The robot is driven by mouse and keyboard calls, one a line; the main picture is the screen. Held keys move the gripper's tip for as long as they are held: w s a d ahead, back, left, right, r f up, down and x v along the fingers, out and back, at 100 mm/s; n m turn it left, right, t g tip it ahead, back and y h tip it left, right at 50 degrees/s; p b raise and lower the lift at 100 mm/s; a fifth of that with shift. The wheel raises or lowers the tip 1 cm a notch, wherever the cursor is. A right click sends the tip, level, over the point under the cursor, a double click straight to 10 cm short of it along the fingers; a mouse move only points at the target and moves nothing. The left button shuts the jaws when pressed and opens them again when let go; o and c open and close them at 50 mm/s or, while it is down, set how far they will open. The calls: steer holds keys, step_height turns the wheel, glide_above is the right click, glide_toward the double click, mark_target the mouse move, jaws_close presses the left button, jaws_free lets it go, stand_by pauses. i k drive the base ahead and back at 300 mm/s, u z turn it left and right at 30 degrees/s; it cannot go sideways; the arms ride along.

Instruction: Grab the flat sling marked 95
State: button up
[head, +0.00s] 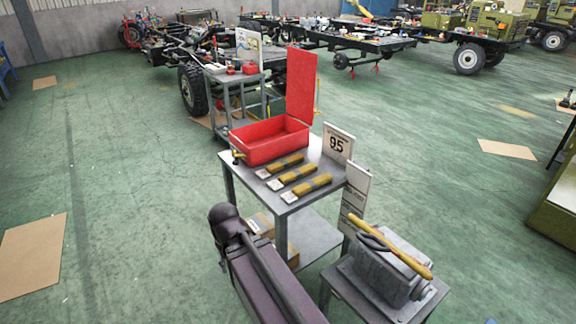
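Three folded yellow flat slings lie side by side on a grey metal table (238,182): a far one (285,162), a middle one (299,173) and a near one (313,184). Each has a grey band around its middle and a pale tag at its left end. The tags are too small to read. My own dark arm links show at bottom centre; my gripper is not in view.
An open red box (270,143) with its lid raised stands behind the slings. A small stand (338,290) with a grey case (385,268) and a yellow-handled tool (390,246) is at front right. A cart (225,82) and vehicle chassis are behind.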

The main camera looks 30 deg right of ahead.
mark_target(283, 164)
steer(key=u, duration=0.1)
steer(key=i, duration=0.95)
steer(key=z, duration=0.05)
